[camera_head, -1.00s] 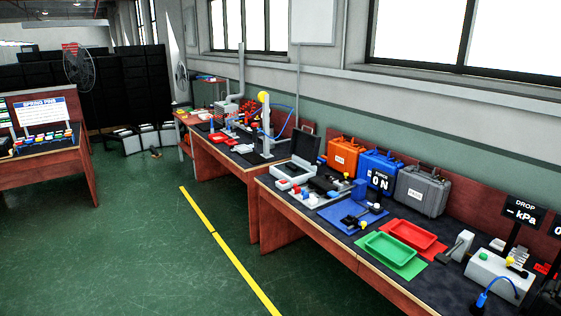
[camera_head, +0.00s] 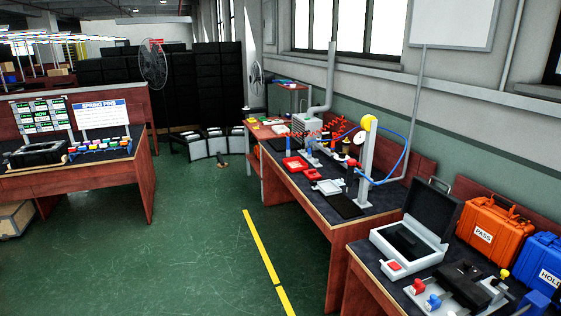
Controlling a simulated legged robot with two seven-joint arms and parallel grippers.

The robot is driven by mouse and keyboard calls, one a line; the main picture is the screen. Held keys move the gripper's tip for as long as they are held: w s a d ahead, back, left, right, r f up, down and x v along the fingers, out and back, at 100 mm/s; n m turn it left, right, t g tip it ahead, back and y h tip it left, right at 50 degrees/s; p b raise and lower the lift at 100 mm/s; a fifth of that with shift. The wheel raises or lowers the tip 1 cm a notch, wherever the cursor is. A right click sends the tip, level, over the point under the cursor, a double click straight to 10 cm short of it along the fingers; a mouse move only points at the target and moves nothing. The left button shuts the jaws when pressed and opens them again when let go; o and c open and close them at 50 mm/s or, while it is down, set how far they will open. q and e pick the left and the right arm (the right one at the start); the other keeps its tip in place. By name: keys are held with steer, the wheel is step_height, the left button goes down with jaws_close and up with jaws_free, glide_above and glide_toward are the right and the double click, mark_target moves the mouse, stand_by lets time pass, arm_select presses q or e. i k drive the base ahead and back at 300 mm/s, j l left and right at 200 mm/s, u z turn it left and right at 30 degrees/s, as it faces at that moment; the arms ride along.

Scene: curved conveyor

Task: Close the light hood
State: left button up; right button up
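A grey box with a hinged lid stands on the near right workbench and looks like the light hood. Its lid (camera_head: 433,213) is raised and leans back, showing a dark inner side. Its light grey base (camera_head: 392,256) is open at the top with a dark inside, and a red button (camera_head: 394,267) sits on its front left corner. Neither of my grippers is in view.
Right of the box stand an orange PASS case (camera_head: 493,230) and a blue HOLD case (camera_head: 545,262). A black fixture (camera_head: 462,284) with coloured knobs lies in front. A second bench (camera_head: 310,205) stands behind. The green floor (camera_head: 190,240) at left is clear.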

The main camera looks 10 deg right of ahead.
mark_target(439, 210)
steer(key=i+z, duration=0.25)
steer(key=i, duration=0.2)
steer(key=i+z, duration=0.2)
steer(key=i, duration=0.25)
steer(key=i+j+z, duration=0.25)
steer(key=i, duration=0.2)
steer(key=i+j+z, duration=0.25)
steer(key=i, duration=0.15)
